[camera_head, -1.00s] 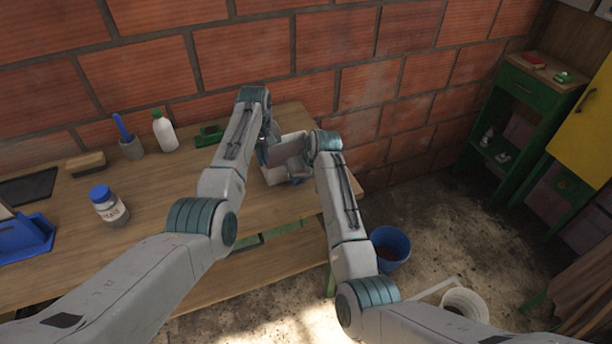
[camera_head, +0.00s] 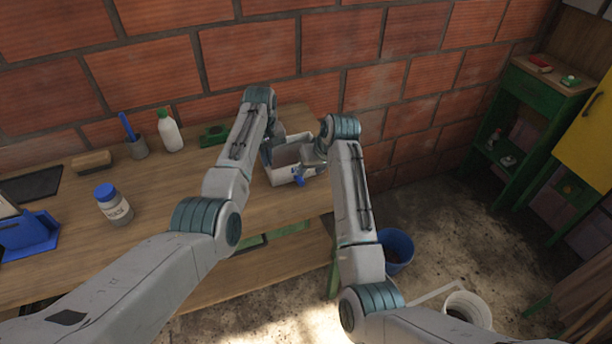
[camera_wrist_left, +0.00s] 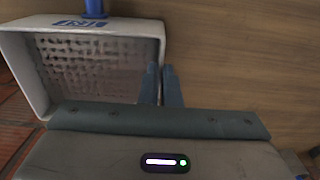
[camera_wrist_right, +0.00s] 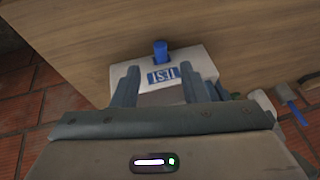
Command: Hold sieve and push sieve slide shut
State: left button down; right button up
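The sieve is a white open-topped box (camera_head: 274,174) at the right end of the bench. The left wrist view shows its rim (camera_wrist_left: 157,38) and a perforated grey floor. I cannot tell how far the slide is in.
A brick wall is close behind. A blue bucket (camera_head: 396,250) is on the floor.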

jog(key=v, duration=0.5)
jog(key=shift+r, duration=0.1)
jog(key=shift+c, duration=0.4)
